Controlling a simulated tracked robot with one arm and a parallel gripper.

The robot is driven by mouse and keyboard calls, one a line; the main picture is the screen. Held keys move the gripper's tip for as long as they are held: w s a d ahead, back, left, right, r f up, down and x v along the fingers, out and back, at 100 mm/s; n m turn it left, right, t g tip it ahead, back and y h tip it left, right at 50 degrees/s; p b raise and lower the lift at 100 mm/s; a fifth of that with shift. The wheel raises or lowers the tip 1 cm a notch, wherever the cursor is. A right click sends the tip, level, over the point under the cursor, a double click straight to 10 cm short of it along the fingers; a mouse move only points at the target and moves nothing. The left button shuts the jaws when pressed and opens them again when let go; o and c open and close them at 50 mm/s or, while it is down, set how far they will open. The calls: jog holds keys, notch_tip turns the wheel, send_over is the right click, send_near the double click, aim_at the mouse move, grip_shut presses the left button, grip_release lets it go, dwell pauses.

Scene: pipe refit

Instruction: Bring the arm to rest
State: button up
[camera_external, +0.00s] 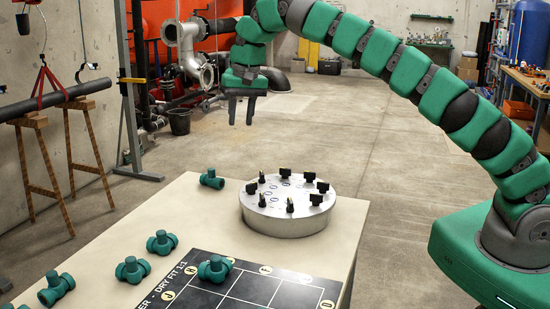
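My arm is green and arches from the base at the lower right up over the right side of the picture. My gripper (242,108) hangs from its end, pointing down, above and behind the round metal plate. Its two dark fingers stand apart with a gap between them, and nothing shows in it. It is clear of the table and touches nothing that I can see.
A pale table (205,222) carries a round metal plate (285,222) with several black clips. Several green pipe fittings (162,243) lie on the left. One fitting (214,268) is on the black grid board (232,293). The concrete floor (345,120) behind is open.

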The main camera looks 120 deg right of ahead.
jog(key=w+a+r+n+t, duration=0.25)
jog(key=w+a+r, duration=0.25)
jog(key=a+r, duration=0.35)
jog(key=w+a+r+n+t+h, duration=0.15)
jog(key=w+a+r+n, duration=0.25)
jog(key=w+a+r, duration=0.45)
jog(key=w+a+r+n+t, duration=0.2)
jog(key=w+a+r+n, duration=0.1)
jog(key=a+r, duration=0.55)
jog(key=s+a+r+n+t, duration=0.1)
jog(key=a+r+n+t, duration=0.15)
jog(key=a, duration=0.45)
jog(key=s+a+r+n+t+b, duration=0.1)
jog(key=s+a+r, duration=0.1)
jog(key=a+r, duration=0.35)
jog(key=s+a+r+n+t, duration=0.1)
jog(key=a+r+n, duration=0.1)
jog(key=a, duration=0.6)
jog(key=s+a+r+n+t+y, duration=0.2)
jog(key=s+a+r+n+t, duration=0.1)
jog(key=s+a+r, duration=0.4)
jog(key=s+a, duration=0.2)
jog(key=a, duration=0.2)
jog(key=shift+a+n, duration=0.15)
jog(key=shift+n, duration=0.15)
jog(key=shift+r+t, duration=0.1)
jog(key=shift+t, duration=0.15)
